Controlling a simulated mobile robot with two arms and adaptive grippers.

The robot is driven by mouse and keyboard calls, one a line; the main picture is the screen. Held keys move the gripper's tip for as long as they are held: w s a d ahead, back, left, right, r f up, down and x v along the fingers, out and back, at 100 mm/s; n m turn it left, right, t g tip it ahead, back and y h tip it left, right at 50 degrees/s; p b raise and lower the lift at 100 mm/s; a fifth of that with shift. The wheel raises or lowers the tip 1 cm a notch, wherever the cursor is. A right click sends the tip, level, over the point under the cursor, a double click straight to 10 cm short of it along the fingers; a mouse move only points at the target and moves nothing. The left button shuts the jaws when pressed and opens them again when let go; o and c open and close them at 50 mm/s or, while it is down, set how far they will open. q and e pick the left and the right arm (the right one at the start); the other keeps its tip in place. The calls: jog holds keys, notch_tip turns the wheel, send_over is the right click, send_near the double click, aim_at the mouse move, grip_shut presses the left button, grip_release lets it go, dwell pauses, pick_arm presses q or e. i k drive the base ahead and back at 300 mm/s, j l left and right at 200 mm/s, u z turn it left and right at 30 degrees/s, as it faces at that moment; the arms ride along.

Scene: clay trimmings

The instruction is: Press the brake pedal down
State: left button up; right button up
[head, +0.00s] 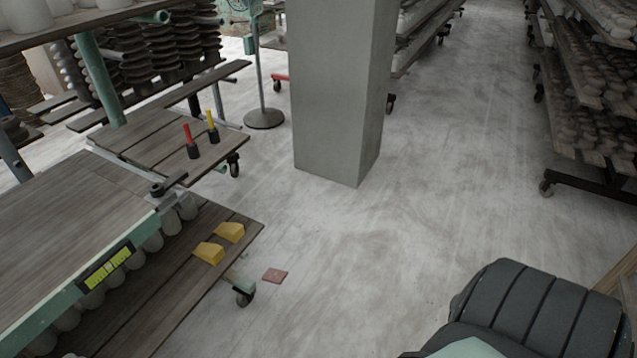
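No part is clearly marked as the brake pedal. A small flat red plate (275,275) lies low at floor level, just right of the front caster (244,297) of the wooden-topped cart (70,215) at the left. I cannot tell whether it is joined to the cart. Two yellow wedge-shaped pieces, a nearer one (208,253) and a farther one (230,232), sit on the cart's lower wooden shelf (165,305). Neither of my grippers is in view.
A second low cart (165,140) carries a red-handled (188,133) and a yellow-handled piece (210,120). A grey square pillar (335,90) stands mid-view. Wheeled racks (590,90) line the right. The floor (390,235) between is clear.

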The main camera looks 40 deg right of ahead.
aim_at(277, 277)
jog(key=z, duration=0.95)
